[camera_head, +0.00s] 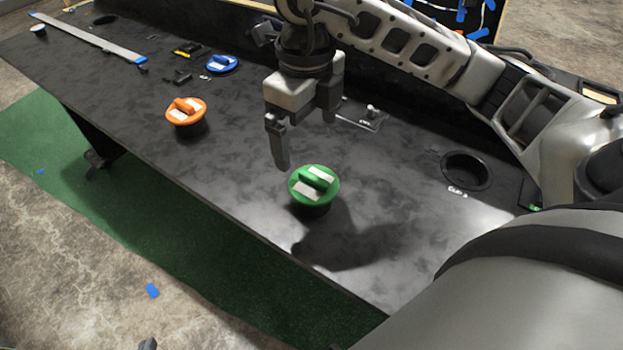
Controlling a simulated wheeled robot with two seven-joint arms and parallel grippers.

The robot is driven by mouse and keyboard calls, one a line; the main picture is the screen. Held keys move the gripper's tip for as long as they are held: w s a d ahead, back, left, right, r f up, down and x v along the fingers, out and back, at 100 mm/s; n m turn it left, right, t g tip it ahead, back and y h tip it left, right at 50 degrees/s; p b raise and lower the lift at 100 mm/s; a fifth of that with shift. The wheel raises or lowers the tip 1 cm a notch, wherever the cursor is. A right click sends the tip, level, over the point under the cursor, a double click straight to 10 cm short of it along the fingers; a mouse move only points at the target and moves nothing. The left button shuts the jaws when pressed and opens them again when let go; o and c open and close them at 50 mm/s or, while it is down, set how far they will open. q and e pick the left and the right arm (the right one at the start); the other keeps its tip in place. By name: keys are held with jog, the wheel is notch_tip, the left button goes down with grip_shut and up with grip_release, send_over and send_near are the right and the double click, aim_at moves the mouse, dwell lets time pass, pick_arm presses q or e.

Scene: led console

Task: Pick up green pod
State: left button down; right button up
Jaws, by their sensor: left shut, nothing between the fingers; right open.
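The green pod (314,186) is a round green disc with a raised grip bar and white labels on a dark base. It stands upright on the black table (235,190), near its front edge. My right gripper (305,144) reaches in from the right and points down, open and empty. Its fingers are above and just behind the pod in the picture, and I see no contact. Only a small dark tip of my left gripper (148,344) shows at the bottom edge, shut and well away from the table.
An orange pod (186,111) and a blue pod (222,63) stand further left on the table. A round empty socket (466,171) is at the right. A long grey bar (85,38) lies at the far left. The table between the orange and green pods is clear.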

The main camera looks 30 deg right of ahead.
aim_at(314, 177)
notch_tip(314, 177, down, 6)
jog(key=shift+b, duration=0.6)
jog(key=f, duration=0.3)
jog(key=d+f, duration=0.1)
jog(key=shift+s+f, duration=0.15)
jog(key=shift+s, duration=0.2)
jog(key=shift+a+f, duration=0.1)
jog(key=shift+f, duration=0.3)
jog(key=c, duration=0.9)
